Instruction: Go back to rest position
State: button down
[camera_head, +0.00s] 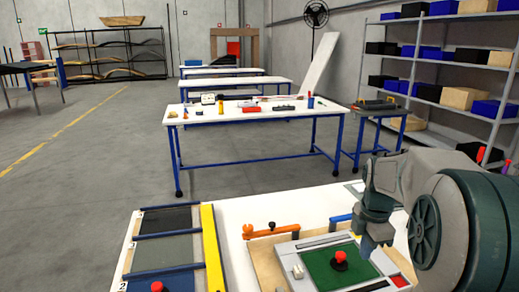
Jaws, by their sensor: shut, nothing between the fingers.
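My gripper (378,238) is at the right, at the end of my arm, pointing down over the right part of the near white table (236,208). It is shut and empty. Below and left of it is a panel with a green field (325,268) and a red knob (340,260) standing on it. The fingertips are small and dark here, and I cannot tell their exact height above the panel. My large arm links hide the table's right end.
An orange tool (270,230) lies behind the panel. A yellow bar (212,248) and dark numbered trays (163,254) are at the left. Another white table (240,113) with small parts stands beyond, shelves (440,80) at the right. Floor at left is clear.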

jog(key=s+a+m+t, duration=0.2)
jog(key=s+a+m, duration=1.1)
jog(key=s+m, duration=0.4)
jog(key=shift+s+a+f+m+t, duration=0.2)
jog(key=shift+a+m+t, duration=0.15)
jog(key=shift+m, duration=0.45)
jog(key=shift+s+d, duration=0.1)
